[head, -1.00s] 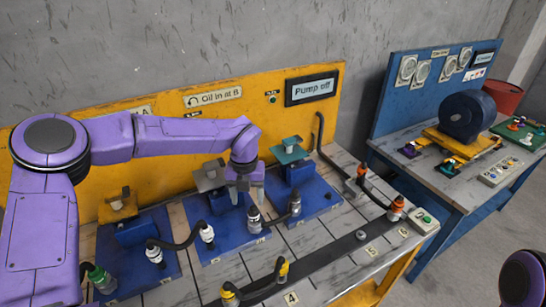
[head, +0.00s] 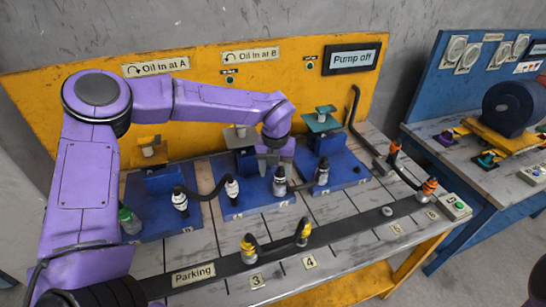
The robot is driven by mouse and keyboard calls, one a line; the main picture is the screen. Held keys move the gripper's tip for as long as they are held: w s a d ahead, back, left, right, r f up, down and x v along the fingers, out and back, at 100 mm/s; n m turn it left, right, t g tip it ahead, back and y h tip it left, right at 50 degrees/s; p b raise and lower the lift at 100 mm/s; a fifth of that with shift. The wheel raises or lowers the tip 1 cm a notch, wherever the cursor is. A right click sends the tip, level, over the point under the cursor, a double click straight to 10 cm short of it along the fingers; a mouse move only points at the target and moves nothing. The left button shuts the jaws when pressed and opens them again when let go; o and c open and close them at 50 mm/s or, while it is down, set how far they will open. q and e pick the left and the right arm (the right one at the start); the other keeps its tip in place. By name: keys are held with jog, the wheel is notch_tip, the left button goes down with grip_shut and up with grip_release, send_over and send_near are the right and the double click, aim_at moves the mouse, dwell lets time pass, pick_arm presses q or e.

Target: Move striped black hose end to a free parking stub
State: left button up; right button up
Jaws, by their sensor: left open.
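My left gripper (head: 274,172) is open and points down just behind and above a grey-and-black hose end (head: 280,184) on the middle blue block. A similar dark banded hose end (head: 322,174) stands on the right blue block, joined to it by a black hose. Stripes are too small to make out surely. The black parking rail (head: 345,223) runs along the bench front. A bare grey stub (head: 387,211) shows on it near label 5. Yellow-banded hose ends (head: 249,248) (head: 303,232) stand near labels 3 and 4. My right gripper is not in view.
White hose ends (head: 180,200) (head: 232,190) and a green one (head: 130,220) stand on the left side. Orange ends (head: 394,152) (head: 429,187) stand at the right. The yellow back panel (head: 60,110) rises behind, with a "Pump off" display (head: 351,59).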

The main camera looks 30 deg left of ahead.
aim_at(280, 170)
pick_arm(q)
jog(key=shift+g, duration=0.3)
jog(key=w+f, duration=0.4)
jog(key=w, duration=0.1)
jog(key=shift+w+a+f, duration=0.15)
jog(key=shift+w, duration=0.15)
jog(key=shift+s+r, duration=0.25)
jog(key=shift+r, duration=0.05)
jog(key=s, duration=0.1)
jog(key=s+r, duration=0.1)
jog(key=s, duration=0.1)
jog(key=shift+r, duration=0.1)
jog(key=shift+w+f, duration=0.6)
jog(key=shift+w, duration=0.1)
jog(key=shift+s+r, duration=0.3)
jog(key=shift+s, duration=0.5)
jog(key=shift+f, duration=0.1)
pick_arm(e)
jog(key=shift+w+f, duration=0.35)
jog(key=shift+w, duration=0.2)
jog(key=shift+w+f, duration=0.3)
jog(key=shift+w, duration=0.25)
pick_arm(q)
jog(key=shift+w, duration=0.15)
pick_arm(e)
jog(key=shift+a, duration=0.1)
